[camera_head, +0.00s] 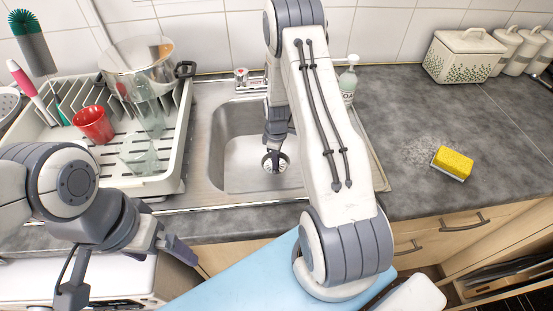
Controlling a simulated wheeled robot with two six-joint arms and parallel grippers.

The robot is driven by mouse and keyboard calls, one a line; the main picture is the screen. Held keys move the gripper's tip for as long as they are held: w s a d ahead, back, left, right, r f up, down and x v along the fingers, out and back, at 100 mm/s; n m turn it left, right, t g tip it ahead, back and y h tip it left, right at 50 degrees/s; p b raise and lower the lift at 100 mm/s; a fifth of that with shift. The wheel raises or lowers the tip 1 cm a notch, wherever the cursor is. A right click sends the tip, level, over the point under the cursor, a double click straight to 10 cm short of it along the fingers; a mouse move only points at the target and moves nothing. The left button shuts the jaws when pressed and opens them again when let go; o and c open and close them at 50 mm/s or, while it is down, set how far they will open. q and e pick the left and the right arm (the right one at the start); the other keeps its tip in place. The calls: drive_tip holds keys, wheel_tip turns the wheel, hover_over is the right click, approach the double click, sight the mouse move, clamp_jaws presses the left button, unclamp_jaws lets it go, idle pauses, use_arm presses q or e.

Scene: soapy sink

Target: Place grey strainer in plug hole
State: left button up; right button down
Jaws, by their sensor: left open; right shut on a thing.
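The grey strainer (274,163) is a small round piece low in the sink basin (232,172). My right gripper (275,146) reaches down into the basin and is shut on the strainer. The plug hole cannot be made out; the strainer, gripper and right arm cover part of the basin. My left gripper (132,279) is open and empty at the lower left, in front of the counter and away from the sink.
A white dish rack (172,186) left of the sink holds a metal pot (138,55), a red cup (93,124) and glassware. A tap (240,77) and soap bottle (348,80) stand behind the basin. A yellow sponge (452,162) lies on the mostly clear right counter.

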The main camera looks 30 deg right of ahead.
drive_tip(key=c, duration=0.8)
unclamp_jaws()
drive_tip(key=shift+f, duration=0.15)
drive_tip(key=shift+c, duration=0.2)
wheel_tip(320, 180, up, 12)
drive_tip(key=r, duration=0.1)
drive_tip(key=s+a+r, duration=0.1)
drive_tip(key=a+r, duration=0.4)
drive_tip(key=a, duration=0.5)
drive_tip(key=s+a+r, duration=0.5)
drive_tip(key=s+a, duration=0.1)
drive_tip(key=a, duration=0.4)
drive_tip(key=s+a+r, duration=0.2)
drive_tip(key=s+a, duration=0.1)
drive_tip(key=s, duration=0.6)
drive_tip(key=s+a+r+m, duration=0.1)
drive_tip(key=s+a, duration=0.3)
drive_tip(key=s, duration=0.4)
drive_tip(key=shift+s+a+r+y+b, duration=0.15)
drive_tip(key=shift+s+r+y+b, duration=0.25)
drive_tip(key=shift+r, duration=0.2)
